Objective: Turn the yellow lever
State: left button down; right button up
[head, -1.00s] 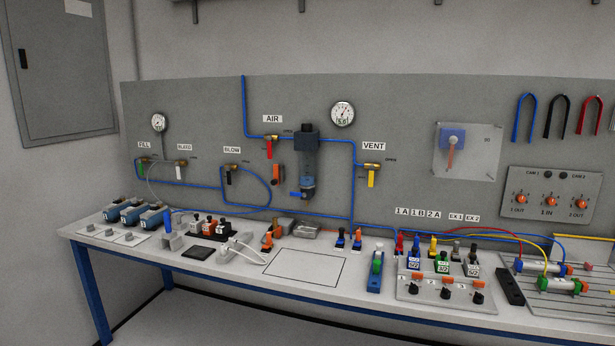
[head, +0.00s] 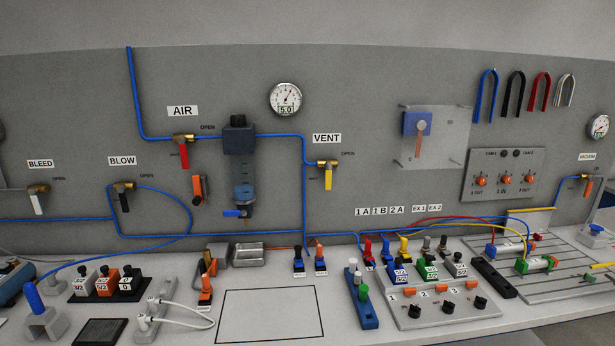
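The yellow lever (head: 328,178) hangs straight down from a brass valve (head: 328,163) on the grey wall panel, in the middle of the head view. The VENT label (head: 327,138) is above it, and the word OPEN is printed to the right of the valve. A blue pipe runs to the valve from the left. Neither of my grippers shows in the head view, and nothing touches the lever.
A red lever (head: 184,156) under the AIR label and a filter unit (head: 240,165) are left of the yellow lever. Below, the bench holds valve blocks, a blue-based device (head: 363,300) and a control plate (head: 440,310). A bare outlined rectangle (head: 270,318) lies at the front.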

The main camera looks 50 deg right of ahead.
aim_at(328, 165)
jog(key=z, duration=0.5)
jog(key=i, duration=0.8)
jog(key=z, duration=0.85)
